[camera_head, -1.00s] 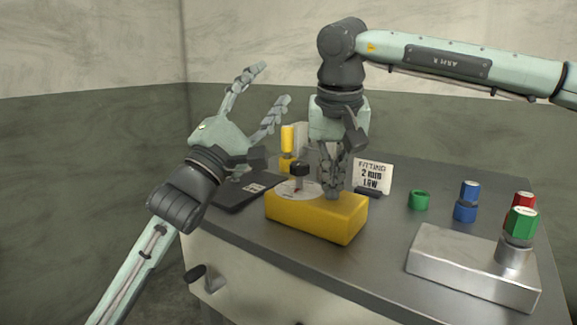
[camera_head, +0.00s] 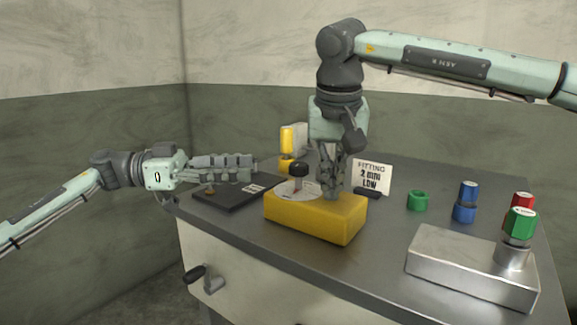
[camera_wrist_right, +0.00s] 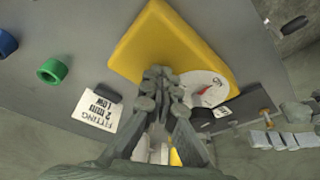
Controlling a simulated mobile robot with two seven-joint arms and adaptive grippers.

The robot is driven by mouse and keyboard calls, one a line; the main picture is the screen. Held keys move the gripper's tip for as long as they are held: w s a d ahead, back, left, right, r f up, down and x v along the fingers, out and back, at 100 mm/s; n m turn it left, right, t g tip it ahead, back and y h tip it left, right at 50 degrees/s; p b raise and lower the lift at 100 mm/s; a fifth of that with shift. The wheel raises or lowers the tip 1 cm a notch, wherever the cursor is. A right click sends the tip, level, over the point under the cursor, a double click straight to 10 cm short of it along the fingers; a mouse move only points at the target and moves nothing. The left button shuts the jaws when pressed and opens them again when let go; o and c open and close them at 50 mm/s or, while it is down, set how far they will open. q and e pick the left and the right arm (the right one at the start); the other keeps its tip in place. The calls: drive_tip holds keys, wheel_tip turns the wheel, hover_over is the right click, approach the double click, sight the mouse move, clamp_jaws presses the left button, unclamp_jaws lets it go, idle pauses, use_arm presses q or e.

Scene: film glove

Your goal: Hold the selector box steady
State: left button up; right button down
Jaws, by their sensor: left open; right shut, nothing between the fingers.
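The selector box (camera_head: 315,218) is a yellow block on the bench, with a white dial and a black knob (camera_head: 299,171) on top. It also shows in the right wrist view (camera_wrist_right: 165,42), with the white dial (camera_wrist_right: 205,88) beside my fingers. My right gripper (camera_head: 333,192) points down, shut and empty, its fingertips at the top of the box right of the dial; whether they press on it I cannot tell. My left gripper (camera_head: 252,170) is open, its fingers pointing right over the dark plate, left of the box and apart from it.
A dark flat plate (camera_head: 225,199) lies left of the box. A "FITTING 2 mm LOW" card (camera_head: 372,177) stands behind it. Right are a green ring (camera_head: 418,200), blue (camera_head: 465,212) and red (camera_head: 523,200) parts, and a metal block (camera_head: 450,265) with a green-capped post. A yellow cylinder (camera_head: 287,140) stands behind.

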sight(299, 176)
use_arm(q)
drive_tip(key=d, duration=0.3)
drive_tip(key=w+d, duration=0.1)
drive_tip(key=d, duration=0.5)
drive_tip(key=shift+w+d, duration=0.2)
drive_tip(key=shift+w, duration=0.1)
drive_tip(key=shift+c, duration=0.3)
drive_tip(key=c, duration=1.1)
drive_tip(key=shift+s, duration=0.1)
